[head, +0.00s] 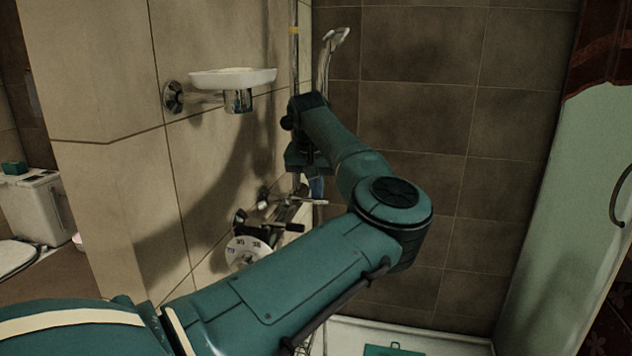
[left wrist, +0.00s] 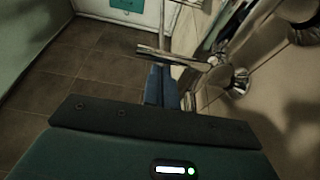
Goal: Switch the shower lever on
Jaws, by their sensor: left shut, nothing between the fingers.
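The shower mixer is on the tiled wall in the middle of the head view. It has a white numbered dial (head: 243,252), a dark-handled lever (head: 288,227) above it, and a thin chrome lever (head: 305,201) higher up. The frames do not show which one is the shower lever. My left gripper (head: 318,187) points down just above the chrome lever; its blue fingers are shut and empty. In the left wrist view a chrome lever (left wrist: 172,55) passes close by my left fingertips (left wrist: 160,85); whether they touch, I cannot tell. My right gripper is out of view.
A white soap dish (head: 232,77) juts from the wall left of my forearm. A hand shower (head: 333,42) hangs on a rail behind my wrist. A pale green panel (head: 560,210) stands on the right. A white shower tray (head: 440,344) lies below.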

